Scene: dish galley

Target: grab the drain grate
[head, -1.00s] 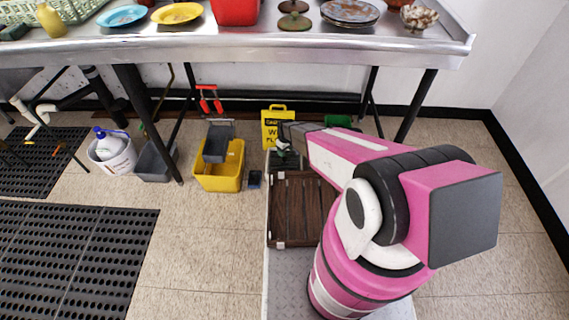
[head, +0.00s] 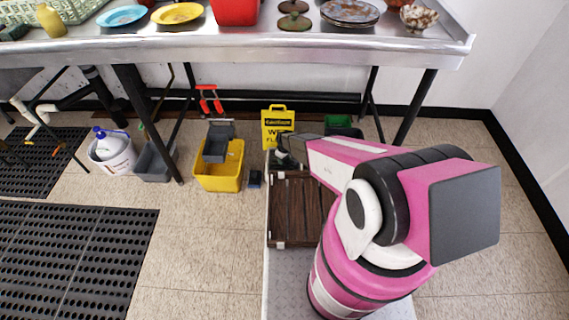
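I cannot pick out the drain grate with certainty in the head view; it may be hidden behind my arm or gripper. My gripper (head: 280,159) is small and dark at the far end of my pink and white arm. It is low, in front of the yellow wet-floor sign (head: 277,127) and just beyond the far edge of a brown slatted wooden crate (head: 296,212). Its fingers are too small and covered to show whether they are open or shut, or hold anything.
A grey bin (head: 153,162) and white bucket (head: 112,156) stand farther left. The steel counter (head: 230,47) overhangs the back. Perforated black mats (head: 75,255) lie at left.

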